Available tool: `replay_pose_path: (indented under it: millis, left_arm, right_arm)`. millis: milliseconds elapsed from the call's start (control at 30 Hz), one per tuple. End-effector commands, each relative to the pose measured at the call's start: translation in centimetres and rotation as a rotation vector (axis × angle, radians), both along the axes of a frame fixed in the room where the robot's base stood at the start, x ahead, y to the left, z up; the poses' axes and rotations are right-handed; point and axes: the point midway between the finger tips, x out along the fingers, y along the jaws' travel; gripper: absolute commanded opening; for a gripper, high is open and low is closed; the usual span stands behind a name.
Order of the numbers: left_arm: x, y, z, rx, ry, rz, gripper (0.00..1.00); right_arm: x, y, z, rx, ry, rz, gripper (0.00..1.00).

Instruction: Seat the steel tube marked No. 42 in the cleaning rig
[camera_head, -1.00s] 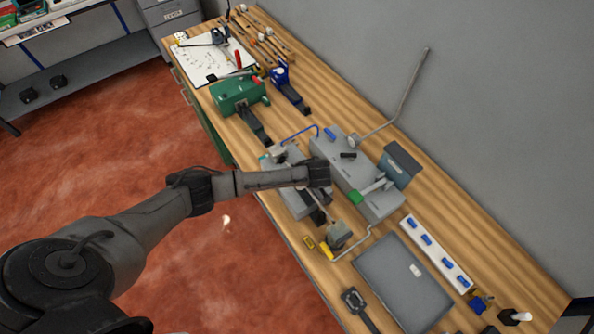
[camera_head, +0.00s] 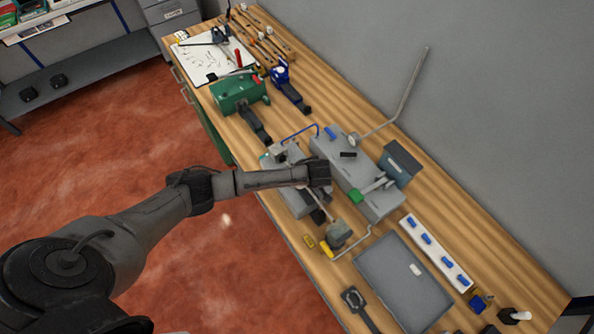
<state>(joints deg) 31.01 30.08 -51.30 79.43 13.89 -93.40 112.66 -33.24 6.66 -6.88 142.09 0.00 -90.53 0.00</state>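The arm from the left reaches across the picture to a grey machine block (camera_head: 358,182) on the wooden bench, which may be the cleaning rig. My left gripper (camera_head: 322,190) points down at the block's near side. Its fingers are mostly hidden and too small to read. I cannot tell whether it holds anything. A thin bent grey tube (camera_head: 352,250) lies low near the bench's front edge, beside a yellow piece. No marking No. 42 is readable, so I cannot tell which part is the steel tube. My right gripper is not in view.
A long grey rod (camera_head: 404,92) rises from the block toward the wall. A green vise-like machine (camera_head: 238,92) stands further left. A grey mat (camera_head: 390,285) and a white strip with blue pieces (camera_head: 410,226) lie at right. A white sheet (camera_head: 205,62) lies at the far end.

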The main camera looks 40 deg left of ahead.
Motion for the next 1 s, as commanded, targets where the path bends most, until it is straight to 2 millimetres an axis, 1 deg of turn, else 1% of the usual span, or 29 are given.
replay_pose_path:
  millis: [33,800,833,933,967,1000]
  left_arm:
    - [-0.52,-2.12,-0.98,-0.034,0.013,-0.034,0.00]
    - [-0.37,-1.64,-0.99,-0.035,0.012,-0.033,0.00]
    - [-0.36,-1.63,-1.00,-0.035,0.012,-0.033,0.23]
    - [-0.37,-1.63,-1.01,-0.035,0.012,-0.033,0.33]
    - [-0.38,-1.63,-1.02,-0.035,0.013,-0.033,0.24]
    - [-0.38,-1.63,-1.02,-0.035,0.013,-0.033,0.28]
  right_arm:
    - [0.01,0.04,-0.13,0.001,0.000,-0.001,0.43]
    - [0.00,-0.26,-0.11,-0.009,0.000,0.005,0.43]
    - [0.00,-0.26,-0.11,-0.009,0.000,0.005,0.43]
    - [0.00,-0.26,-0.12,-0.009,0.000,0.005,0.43]
    - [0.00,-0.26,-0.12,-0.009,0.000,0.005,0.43]
    - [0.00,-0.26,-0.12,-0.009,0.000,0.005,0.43]
